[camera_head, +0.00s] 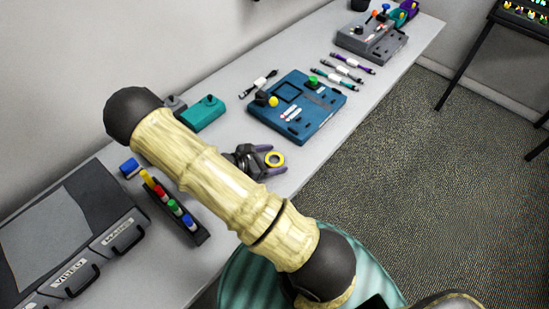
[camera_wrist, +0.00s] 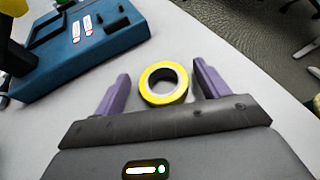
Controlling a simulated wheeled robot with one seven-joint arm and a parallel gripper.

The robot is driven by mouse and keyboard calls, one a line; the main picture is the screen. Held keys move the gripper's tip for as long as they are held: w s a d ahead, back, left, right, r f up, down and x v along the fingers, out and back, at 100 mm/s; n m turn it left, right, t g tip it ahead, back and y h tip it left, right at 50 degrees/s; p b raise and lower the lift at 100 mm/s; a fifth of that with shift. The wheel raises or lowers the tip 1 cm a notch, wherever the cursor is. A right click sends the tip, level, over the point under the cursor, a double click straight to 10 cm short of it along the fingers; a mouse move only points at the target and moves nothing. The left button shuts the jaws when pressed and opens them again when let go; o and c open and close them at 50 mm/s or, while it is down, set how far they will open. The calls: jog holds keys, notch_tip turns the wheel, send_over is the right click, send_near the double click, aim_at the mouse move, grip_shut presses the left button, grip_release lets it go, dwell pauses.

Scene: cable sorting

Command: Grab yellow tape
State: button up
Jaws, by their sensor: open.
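The yellow tape (camera_wrist: 145,84) is a ring lying flat on the white table in the wrist view, with a pale inner core. My gripper (camera_wrist: 161,86) is open, and its two purple fingers stand on either side of the tape with a gap to each. In the head view the yellow tape (camera_head: 274,153) shows at the fingers of my gripper (camera_head: 270,155), near the table's front edge. My pale ribbed arm hides part of the gripper and table there. I cannot tell how high the fingers are above the table.
A blue box with knobs (camera_head: 318,118) stands just beyond the tape. A teal box (camera_head: 203,114) is behind my arm. A dark rack of coloured markers (camera_head: 183,217) and a grey case (camera_head: 75,240) are at left. The table's front edge (camera_head: 325,158) is close.

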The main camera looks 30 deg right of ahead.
jog(key=shift+s, duration=0.25)
jog(key=shift+w, duration=0.15)
jog(key=c, duration=1)
jog(key=shift+c, duration=0.2)
jog(key=shift+w+r, duration=0.1)
jog(key=shift+w, duration=0.05)
jog(key=shift+r, duration=0.2)
notch_tip(320, 180, up, 10)
jog(key=shift+s+f, duration=0.25)
